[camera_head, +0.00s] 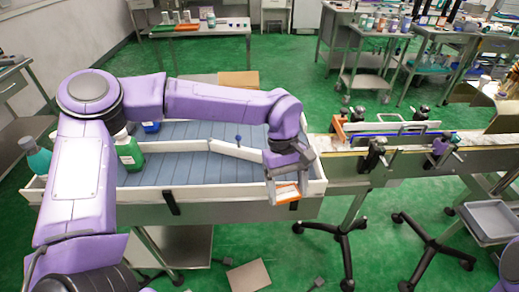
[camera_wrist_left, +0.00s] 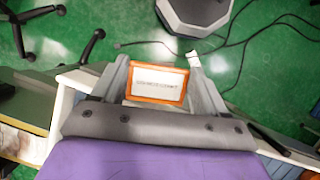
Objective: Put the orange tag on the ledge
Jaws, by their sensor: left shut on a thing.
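My left gripper (camera_head: 285,189) is shut on the orange tag (camera_head: 288,194), over the front right corner of the white-rimmed tray table. In the left wrist view the orange tag (camera_wrist_left: 158,84) is a small card with an orange border and a white face with dark print, too small to read surely. It sits between the two grey fingers of the left gripper (camera_wrist_left: 158,75), with the green floor beyond it. A likely ledge is the white front rim (camera_head: 225,193) of the tray table; I cannot tell whether the tag touches it. My right gripper is not in view.
A green bottle (camera_head: 129,154) stands in the tray table's left part, and a teal bottle (camera_head: 36,157) is left of it. A conveyor (camera_head: 400,155) with clamps adjoins on the right. A grey bin (camera_head: 495,219) is at far right. Cables lie on the floor.

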